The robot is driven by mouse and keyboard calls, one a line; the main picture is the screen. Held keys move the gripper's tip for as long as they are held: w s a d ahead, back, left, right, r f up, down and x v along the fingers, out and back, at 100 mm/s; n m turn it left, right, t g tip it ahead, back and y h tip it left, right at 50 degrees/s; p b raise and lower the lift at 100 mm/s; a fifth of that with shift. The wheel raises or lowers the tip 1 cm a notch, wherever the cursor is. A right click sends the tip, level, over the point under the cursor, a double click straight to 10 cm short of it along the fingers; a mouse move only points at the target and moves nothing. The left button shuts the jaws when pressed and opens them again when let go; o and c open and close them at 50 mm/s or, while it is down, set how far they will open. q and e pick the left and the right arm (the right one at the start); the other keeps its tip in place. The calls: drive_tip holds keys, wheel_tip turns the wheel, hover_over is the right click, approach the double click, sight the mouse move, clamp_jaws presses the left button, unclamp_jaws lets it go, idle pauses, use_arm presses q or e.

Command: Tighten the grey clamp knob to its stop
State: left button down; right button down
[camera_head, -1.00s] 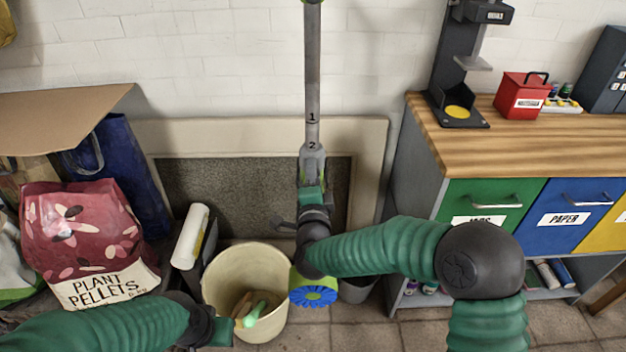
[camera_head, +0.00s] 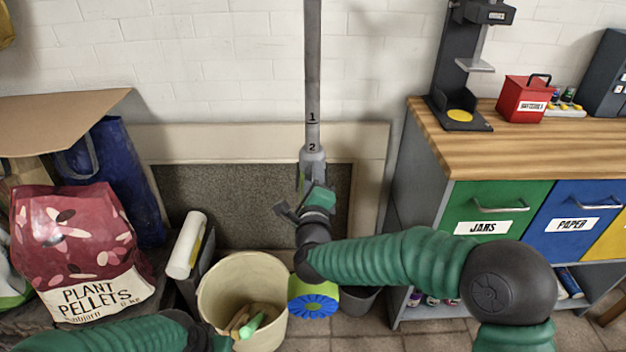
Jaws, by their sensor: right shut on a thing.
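A grey pole (camera_head: 312,70) stands upright in the middle, marked 1 and 2, with a grey clamp collar (camera_head: 312,157) below the marks. A blue toothed disc (camera_head: 313,306) with a green guard shows at its lower end. My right gripper (camera_head: 318,198) is at the collar's lower part, tilted, and shut on the grey clamp knob, which its jaws and wrist mostly hide. How far the knob is turned cannot be seen. My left gripper (camera_head: 222,342) is low at the bottom edge, partly cut off, beside a cream bucket; its jaws are unclear.
The cream bucket (camera_head: 213,296) holds a few small tools. A plant pellets bag (camera_head: 75,240) stands left, and a wooden-topped bench (camera_head: 530,150) with coloured drawers right. A framed dark panel (camera_head: 230,200) leans on the wall behind the pole.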

drive_tip(key=shift+f, duration=0.3)
drive_tip(key=c, duration=1.3)
unclamp_jaws()
drive_tip(key=o, duration=0.3)
drive_tip(key=shift+w, duration=0.1)
drive_tip(key=shift+r, duration=0.15)
drive_tip(key=s+p, duration=0.2)
drive_tip(key=s, duration=1.5)
drive_tip(key=shift+p, duration=0.4)
